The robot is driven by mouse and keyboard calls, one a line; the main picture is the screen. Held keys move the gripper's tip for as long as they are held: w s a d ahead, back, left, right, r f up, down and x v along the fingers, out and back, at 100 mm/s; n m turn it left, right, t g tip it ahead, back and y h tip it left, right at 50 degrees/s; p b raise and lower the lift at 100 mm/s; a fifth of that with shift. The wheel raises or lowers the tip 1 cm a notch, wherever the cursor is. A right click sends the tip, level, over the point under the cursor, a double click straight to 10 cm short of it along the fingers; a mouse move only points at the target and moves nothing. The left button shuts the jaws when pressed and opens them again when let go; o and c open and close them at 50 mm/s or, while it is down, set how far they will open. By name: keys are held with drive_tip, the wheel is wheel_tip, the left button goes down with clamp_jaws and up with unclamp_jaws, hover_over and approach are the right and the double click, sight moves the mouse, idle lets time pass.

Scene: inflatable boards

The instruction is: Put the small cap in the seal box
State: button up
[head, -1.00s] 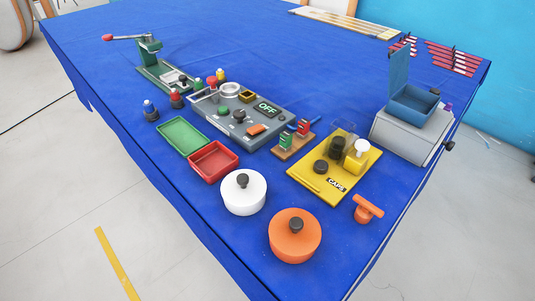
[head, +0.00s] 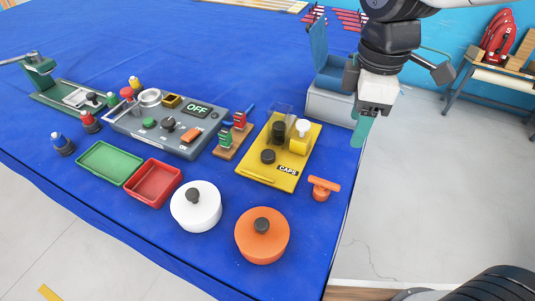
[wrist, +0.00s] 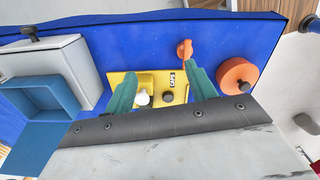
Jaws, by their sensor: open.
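The yellow board marked CAPS (head: 253,169) carries a low black cap (head: 268,156), a taller black piece (head: 278,132) and a white-topped piece on a yellow block (head: 301,137). I take the low black cap as the small cap; it also shows in the wrist view (wrist: 167,97). The blue box with its lid raised (head: 318,48), which I take as the seal box, stands on a grey base (head: 331,106); its interior shows in the wrist view (wrist: 52,95). My gripper (head: 362,131) is open and empty, above the table's right edge. The fingers frame the board in the wrist view (wrist: 162,72).
An orange T-shaped handle (head: 323,188), an orange lidded pot (head: 262,236) and a white pot (head: 195,207) stand near the front. Red (head: 153,184) and green (head: 110,164) trays and a grey OFF panel (head: 166,132) lie left. Clear blue cloth lies behind.

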sight(268, 154)
drive_tip(key=w+a+f+n, duration=0.1)
drive_tip(key=a+f+n, duration=0.1)
drive_tip(key=a+n, duration=0.3)
drive_tip(key=w+a+f+n, duration=0.1)
drive_tip(key=a+f+n, duration=0.1)
drive_tip(key=a+n, duration=0.3)
drive_tip(key=w+a+f+n, duration=0.1)
drive_tip(key=a+n, duration=0.4)
drive_tip(key=shift+w+a+f, duration=0.35)
drive_tip(key=shift+a+f, duration=0.05)
drive_tip(key=shift+a+f+n, duration=0.1)
drive_tip(key=shift+f+n, duration=0.05)
drive_tip(key=shift+n, duration=0.25)
drive_tip(key=shift+f, duration=0.4)
wheel_tip(268, 154, down, 7)
drive_tip(key=shift+s+r, duration=0.1)
drive_tip(key=c, duration=1.1)
drive_tip(key=shift+r, duration=0.15)
